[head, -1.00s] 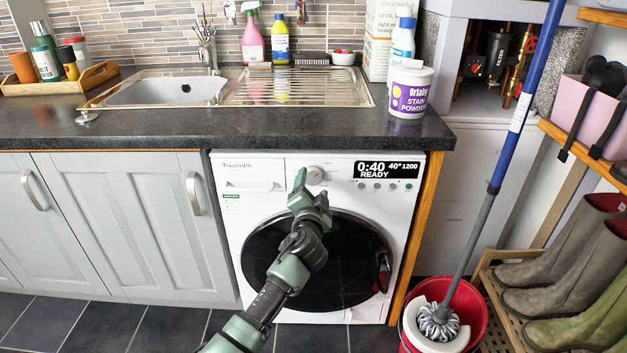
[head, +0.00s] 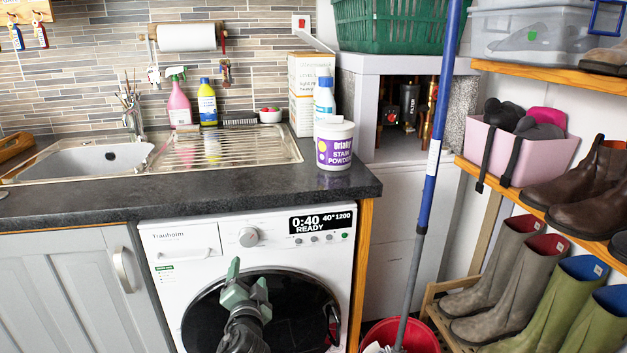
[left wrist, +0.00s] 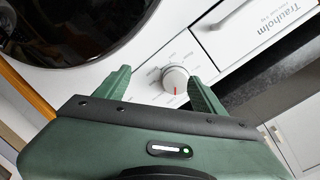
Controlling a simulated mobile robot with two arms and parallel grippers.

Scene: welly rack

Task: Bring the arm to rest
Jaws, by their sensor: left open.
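My left gripper (head: 249,279) is green and dark grey, open and empty. In the head view it shows in front of the white washing machine (head: 185,238), just below the dial (head: 248,237) and over the dark round door (head: 290,300). I cannot tell the exact gap to the machine's front. The display (head: 322,222) reads 0:40, 40°1200, READY. My right gripper is not in view.
The dark worktop (head: 240,198) overhangs above the machine. A tub of stain powder (head: 334,145) stands near its right end. A blue-handled mop (head: 432,140) leans right of the machine, in a red bucket (head: 412,335). Wellies (head: 480,295) stand on the rack at right.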

